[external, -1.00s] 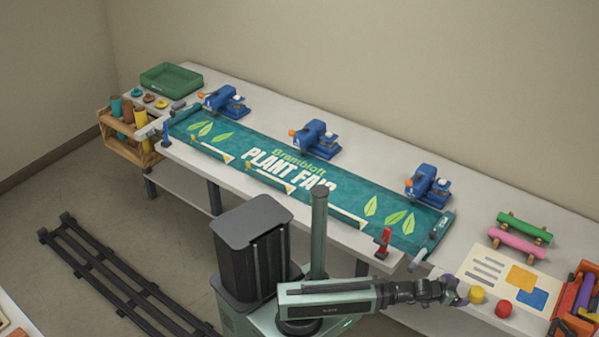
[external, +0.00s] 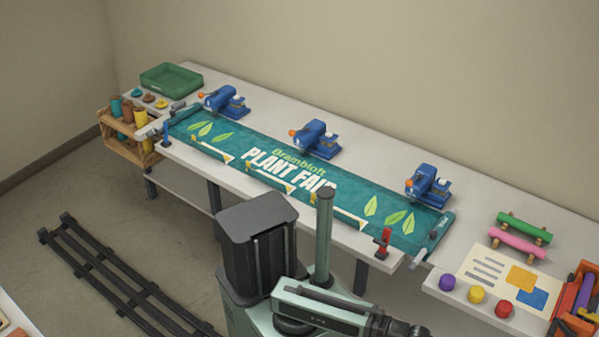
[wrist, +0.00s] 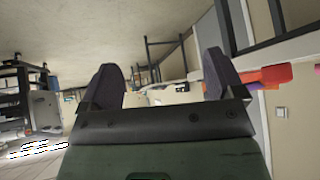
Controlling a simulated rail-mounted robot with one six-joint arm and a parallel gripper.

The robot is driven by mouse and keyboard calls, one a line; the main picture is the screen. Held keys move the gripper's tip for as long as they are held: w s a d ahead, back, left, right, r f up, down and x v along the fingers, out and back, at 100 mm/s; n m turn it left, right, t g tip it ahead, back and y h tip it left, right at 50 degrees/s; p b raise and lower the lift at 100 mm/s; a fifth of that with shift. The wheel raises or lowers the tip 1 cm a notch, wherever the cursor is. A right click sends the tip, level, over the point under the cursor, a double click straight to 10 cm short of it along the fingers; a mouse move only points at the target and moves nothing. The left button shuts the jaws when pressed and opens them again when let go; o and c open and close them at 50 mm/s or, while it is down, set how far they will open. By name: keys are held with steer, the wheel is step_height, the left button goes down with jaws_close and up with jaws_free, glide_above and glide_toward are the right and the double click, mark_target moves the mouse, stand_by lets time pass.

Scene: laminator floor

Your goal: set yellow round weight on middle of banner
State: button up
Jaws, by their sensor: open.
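The yellow round weight (external: 476,294) stands on the light table at the lower right, between a purple round weight (external: 447,283) and a red one (external: 503,308). The teal banner (external: 228,148) lies flat along the long table, printed with "Brambloft Plant Fair" and green leaves. Its middle is bare of weights; my column covers a little of its near edge. In the wrist view my gripper (wrist: 163,85) is open and empty, its two dark fingers apart. In the external view its tip is cut off at the bottom edge, in front of the weights' table.
Several blue clamp-like devices (external: 316,139) stand along the banner's far side. A red clamp (external: 383,243) stands at its near right edge. Green and pink rolls (external: 517,243), a printed sheet (external: 505,278) and an orange crate (external: 580,320) are at the right. A green tray (external: 171,79) is far left.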

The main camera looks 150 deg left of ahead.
steer(key=d+f+m+g+h, duration=0.1)
steer(key=d+m, duration=0.3)
steer(key=d, duration=1.1)
steer(key=d+f+m+g+h, duration=0.2)
steer(key=d+m+g+h, duration=0.2)
steer(key=d, duration=1.2)
steer(key=shift+s+f+h, duration=0.2)
steer(key=shift+f+h, duration=0.1)
steer(key=shift+o, duration=0.4)
steer(key=shift+a, duration=0.1)
